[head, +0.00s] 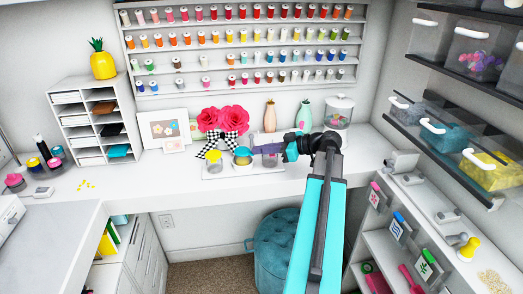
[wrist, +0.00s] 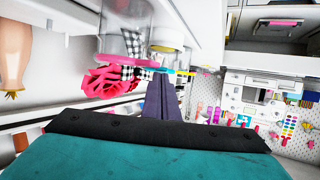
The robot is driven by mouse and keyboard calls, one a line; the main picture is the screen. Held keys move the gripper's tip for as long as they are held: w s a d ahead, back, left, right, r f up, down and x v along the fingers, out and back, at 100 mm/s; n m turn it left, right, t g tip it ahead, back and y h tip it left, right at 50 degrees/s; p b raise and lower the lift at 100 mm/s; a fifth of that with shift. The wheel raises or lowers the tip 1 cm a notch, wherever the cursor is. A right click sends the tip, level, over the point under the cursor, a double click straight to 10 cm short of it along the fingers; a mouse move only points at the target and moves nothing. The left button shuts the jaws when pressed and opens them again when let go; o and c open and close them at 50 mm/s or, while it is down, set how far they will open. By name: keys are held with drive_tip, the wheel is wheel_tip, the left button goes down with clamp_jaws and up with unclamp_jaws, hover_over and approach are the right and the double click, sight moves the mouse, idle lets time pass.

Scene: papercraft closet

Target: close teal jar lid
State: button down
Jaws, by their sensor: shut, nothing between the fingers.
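The teal jar (head: 242,161) stands on the counter in a row of small jars. Teal and yellow show at its top, but the lid's exact angle is too small to tell. In the wrist view a thin teal lid edge (wrist: 182,71) shows just beyond my fingertips, by a yellow-banded white jar body (wrist: 166,38). My gripper (head: 286,154) is to the right of the teal jar in the head view, pointing left, beside a clear pink-lidded jar (head: 270,159). In the wrist view my gripper (wrist: 160,76) is shut and empty. Whether the fingertips touch the lid is unclear.
Pink flowers (head: 224,121) with a checked bow stand behind the jars. Two vases (head: 304,115) and a large clear jar (head: 339,112) stand behind my arm. The counter to the left is mostly clear. A teal pouf (head: 277,246) sits below.

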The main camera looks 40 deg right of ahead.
drive_tip(key=shift+r, duration=0.7)
drive_tip(key=shift+r, duration=0.2)
drive_tip(key=r+b+v, duration=0.2)
drive_tip(key=v, duration=0.9)
drive_tip(key=shift+w+a+r+b, duration=0.15)
drive_tip(key=shift+w+r+b, duration=0.1)
drive_tip(key=shift+r+b, duration=0.05)
drive_tip(key=shift+r, duration=0.1)
idle(0.4)
